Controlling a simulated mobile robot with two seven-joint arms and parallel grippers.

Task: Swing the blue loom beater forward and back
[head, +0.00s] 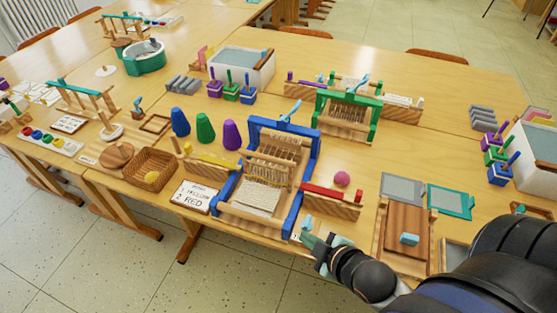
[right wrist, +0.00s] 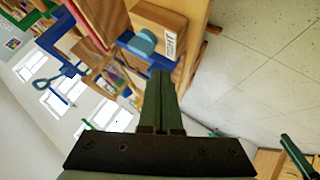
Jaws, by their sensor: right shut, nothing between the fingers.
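The blue loom (head: 313,160) stands at the table's front edge, with white cloth (head: 256,195) at its front and wooden comb-like bars (head: 268,172) across its middle. I cannot tell for sure which bar is the beater. A light-blue handle (head: 290,110) rises at its top. My right gripper (head: 312,241) is by the loom's front right foot, empty, its fingers shut. In the right wrist view its fingers (right wrist: 160,76) point towards a light-blue knob (right wrist: 145,42) on a labelled wooden block (right wrist: 160,22). I cannot tell whether they touch. My left gripper is out of view.
A red shuttle bar on a wooden block (head: 331,203) lies right of the loom. A wooden tray (head: 404,240) is further right. A green loom (head: 348,120) stands behind.

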